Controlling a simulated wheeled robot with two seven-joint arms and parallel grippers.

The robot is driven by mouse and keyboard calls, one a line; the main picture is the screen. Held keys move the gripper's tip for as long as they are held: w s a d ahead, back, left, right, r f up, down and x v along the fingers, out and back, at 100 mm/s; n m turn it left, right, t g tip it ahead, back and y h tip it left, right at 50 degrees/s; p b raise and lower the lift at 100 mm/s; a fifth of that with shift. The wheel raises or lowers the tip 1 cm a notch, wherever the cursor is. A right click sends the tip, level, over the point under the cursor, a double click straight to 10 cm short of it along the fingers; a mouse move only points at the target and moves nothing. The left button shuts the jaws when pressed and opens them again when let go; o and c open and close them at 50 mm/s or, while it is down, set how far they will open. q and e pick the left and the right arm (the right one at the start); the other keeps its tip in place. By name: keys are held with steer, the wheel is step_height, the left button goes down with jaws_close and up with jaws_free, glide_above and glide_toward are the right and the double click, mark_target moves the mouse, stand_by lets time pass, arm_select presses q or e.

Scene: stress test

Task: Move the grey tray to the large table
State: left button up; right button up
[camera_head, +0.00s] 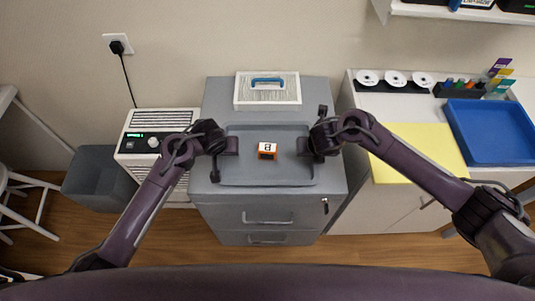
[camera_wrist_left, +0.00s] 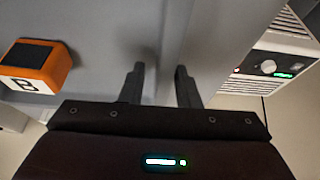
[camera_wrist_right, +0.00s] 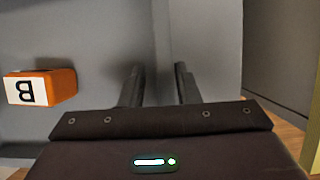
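The grey tray (camera_head: 245,180) lies on top of a grey drawer cabinet (camera_head: 215,100) in the head view. An orange block with a white face marked B (camera_head: 267,151) sits in it; the block also shows in the left wrist view (camera_wrist_left: 35,68) and the right wrist view (camera_wrist_right: 40,87). My left gripper (camera_head: 229,146) is at the tray's left rim and my right gripper (camera_head: 305,147) at its right rim. In both wrist views the fingers stand apart, one on each side of the rim, with gaps visible. The large table cannot be clearly identified.
A white box with a blue handle (camera_head: 267,92) stands behind the tray. A white heater-like unit (camera_head: 150,145) and a grey bin (camera_head: 97,182) are left. A white counter at right holds a yellow mat (camera_head: 420,150), a blue tray (camera_head: 490,130) and white discs (camera_head: 396,79).

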arm_select(q)
steer(key=shift+c, duration=0.3)
arm_select(e)
steer(key=shift+c, duration=0.3)
arm_select(q)
jaws_close()
arm_select(e)
jaws_close()
arm_select(q)
steer(key=shift+r, duration=0.15)
arm_select(e)
steer(key=shift+r, duration=0.2)
